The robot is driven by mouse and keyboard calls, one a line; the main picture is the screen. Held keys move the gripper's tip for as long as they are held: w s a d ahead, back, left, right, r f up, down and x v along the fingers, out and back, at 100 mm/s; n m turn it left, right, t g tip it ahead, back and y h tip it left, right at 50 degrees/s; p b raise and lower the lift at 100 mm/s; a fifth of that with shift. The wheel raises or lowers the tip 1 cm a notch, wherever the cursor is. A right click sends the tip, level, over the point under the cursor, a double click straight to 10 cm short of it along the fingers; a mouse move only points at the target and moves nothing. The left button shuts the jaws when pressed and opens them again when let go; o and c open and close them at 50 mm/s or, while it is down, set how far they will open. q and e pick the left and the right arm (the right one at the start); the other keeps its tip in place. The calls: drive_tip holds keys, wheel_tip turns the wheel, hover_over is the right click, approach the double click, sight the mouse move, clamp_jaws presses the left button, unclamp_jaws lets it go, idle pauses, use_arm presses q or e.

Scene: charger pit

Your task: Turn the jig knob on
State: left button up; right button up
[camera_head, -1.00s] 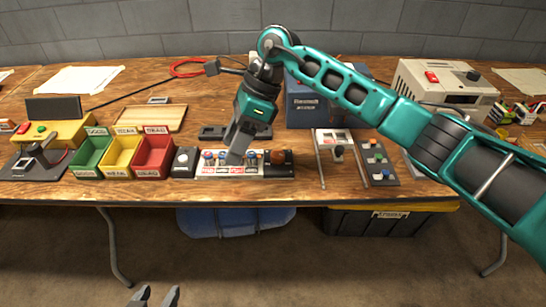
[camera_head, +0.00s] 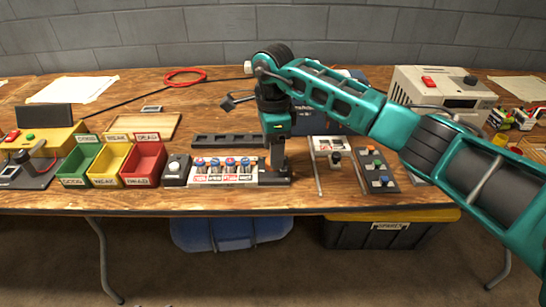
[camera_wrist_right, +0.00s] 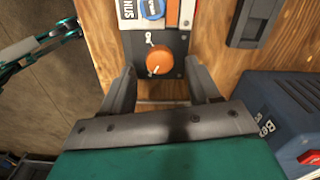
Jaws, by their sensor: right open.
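The orange jig knob (camera_wrist_right: 158,61) sits on a dark plate (camera_wrist_right: 174,42) with a small white mark above it. In the right wrist view it lies between the two open fingers of my right gripper (camera_wrist_right: 160,78), which show gaps to the knob on both sides. In the head view my right gripper (camera_head: 278,168) points down over the right end of the jig (camera_head: 225,181) and hides the knob. The jig's white part holds several blue and red-topped pieces. My left gripper cannot be made out; part of a teal arm shows at the wrist view's upper left.
Left of the jig are a grey box with a round button (camera_head: 176,169) and the red bin (camera_head: 144,163). A dark strip (camera_head: 228,141) lies behind it. A slotted rail fixture (camera_head: 333,160) and a button panel (camera_head: 377,170) stand to the right. The blue case (camera_wrist_right: 276,112) is close to my right gripper.

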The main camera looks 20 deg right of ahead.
drive_tip(key=shift+f, duration=1.15)
drive_tip(key=c, duration=1)
drive_tip(key=shift+c, duration=0.2)
